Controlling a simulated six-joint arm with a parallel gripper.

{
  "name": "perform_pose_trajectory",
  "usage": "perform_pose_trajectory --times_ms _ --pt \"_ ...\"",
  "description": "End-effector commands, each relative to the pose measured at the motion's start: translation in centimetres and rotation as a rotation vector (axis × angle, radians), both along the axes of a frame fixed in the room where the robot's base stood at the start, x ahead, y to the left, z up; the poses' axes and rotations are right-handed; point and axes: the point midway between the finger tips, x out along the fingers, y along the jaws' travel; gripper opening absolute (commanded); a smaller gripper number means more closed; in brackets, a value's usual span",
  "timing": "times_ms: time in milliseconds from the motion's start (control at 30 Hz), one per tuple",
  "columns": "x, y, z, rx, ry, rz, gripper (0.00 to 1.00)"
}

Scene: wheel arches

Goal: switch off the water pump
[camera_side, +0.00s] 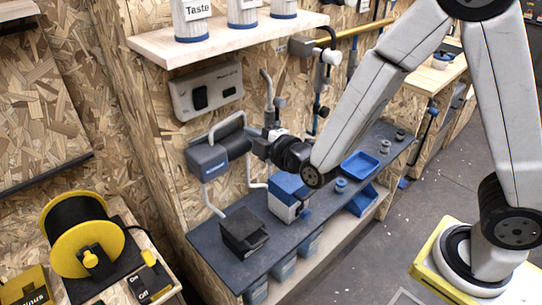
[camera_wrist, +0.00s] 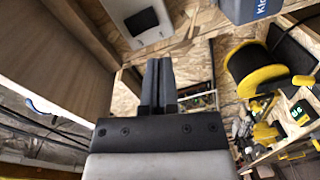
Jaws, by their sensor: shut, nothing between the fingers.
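A grey wall box (camera_side: 206,91) with a black rocker switch (camera_side: 200,97) hangs under the shelf in the side view. Its lettering is too small to read, and I cannot tell the switch position. The box (camera_wrist: 136,20) and its black switch (camera_wrist: 142,22) also show at the top of the wrist view. My gripper (camera_wrist: 159,62) is shut and empty, with its two dark fingers together. It points toward the wall area near the box, apart from the switch. In the side view my gripper is hard to make out against the dark fittings below the box.
A wooden shelf (camera_side: 150,44) with white containers juts out above the box. The dark bench (camera_side: 225,262) holds a black box and blue containers. A yellow reel (camera_side: 68,262) stands at lower left.

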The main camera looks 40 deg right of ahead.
Motion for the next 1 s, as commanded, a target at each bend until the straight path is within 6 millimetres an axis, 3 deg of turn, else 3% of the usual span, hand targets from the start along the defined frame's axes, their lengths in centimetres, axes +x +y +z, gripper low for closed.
perform_pose_trajectory --times_ms 400,1000 --pt "-0.2 1.3 1.8 -0.228 -0.203 -0.03 0.0" --pt "0.1 1.4 2.0 -0.239 -0.215 -0.035 0.0"
